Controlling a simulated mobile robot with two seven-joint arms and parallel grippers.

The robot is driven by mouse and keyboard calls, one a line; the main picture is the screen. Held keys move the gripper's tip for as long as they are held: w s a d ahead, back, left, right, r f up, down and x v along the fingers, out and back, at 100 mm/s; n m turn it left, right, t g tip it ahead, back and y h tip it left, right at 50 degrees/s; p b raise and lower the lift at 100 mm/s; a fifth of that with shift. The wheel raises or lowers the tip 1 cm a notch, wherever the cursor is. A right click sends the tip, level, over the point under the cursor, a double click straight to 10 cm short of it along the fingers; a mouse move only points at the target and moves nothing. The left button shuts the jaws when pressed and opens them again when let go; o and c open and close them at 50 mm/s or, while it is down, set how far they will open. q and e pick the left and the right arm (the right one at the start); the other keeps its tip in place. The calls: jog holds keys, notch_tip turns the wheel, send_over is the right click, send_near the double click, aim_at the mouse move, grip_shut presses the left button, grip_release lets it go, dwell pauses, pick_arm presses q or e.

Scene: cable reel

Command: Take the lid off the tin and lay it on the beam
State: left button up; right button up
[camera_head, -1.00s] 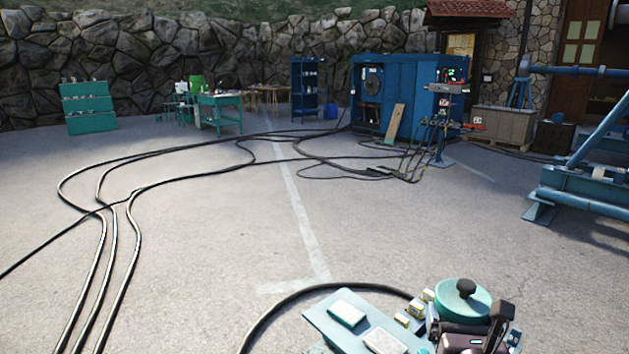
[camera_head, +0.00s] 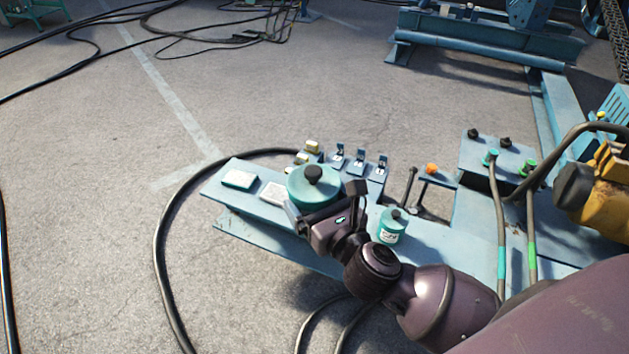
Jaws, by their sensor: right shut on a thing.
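A large round teal lid (camera_head: 298,183) with a black knob is over the left part of the light-blue beam (camera_head: 262,238). My right gripper (camera_head: 325,204) is at its near right edge and is shut on it. The fingertips are partly hidden, and I cannot tell how high the lid is above the beam. A smaller teal tin (camera_head: 389,232) with a pale label and a black knob on top stands upright on the beam, right of the gripper. Whatever is under the large lid is hidden. My left gripper is not in view.
Yellow blocks (camera_head: 312,147) and small blue clamps (camera_head: 360,160) are behind the lid. An orange knob (camera_head: 431,168) and upright cables (camera_head: 501,235) stand to the right.

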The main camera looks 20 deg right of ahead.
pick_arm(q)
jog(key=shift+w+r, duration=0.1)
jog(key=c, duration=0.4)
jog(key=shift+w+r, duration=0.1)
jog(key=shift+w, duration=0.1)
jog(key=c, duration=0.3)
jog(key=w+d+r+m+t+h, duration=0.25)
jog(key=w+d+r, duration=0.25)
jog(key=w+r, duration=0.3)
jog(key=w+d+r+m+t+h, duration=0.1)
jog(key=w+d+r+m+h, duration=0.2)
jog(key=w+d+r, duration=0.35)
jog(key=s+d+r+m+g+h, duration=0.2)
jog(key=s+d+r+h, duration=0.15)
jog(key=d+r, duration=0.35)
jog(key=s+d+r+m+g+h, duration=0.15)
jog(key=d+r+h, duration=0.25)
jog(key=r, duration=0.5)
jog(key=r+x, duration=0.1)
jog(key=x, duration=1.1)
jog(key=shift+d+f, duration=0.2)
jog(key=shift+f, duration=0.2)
pick_arm(e)
jog(key=a+r+n+g+y, duration=0.1)
jog(key=a+n+g+y, duration=0.3)
jog(key=a+n+y, duration=0.3)
jog(key=a+y, duration=0.3)
jog(key=a, duration=0.3)
jog(key=shift+w, duration=0.2)
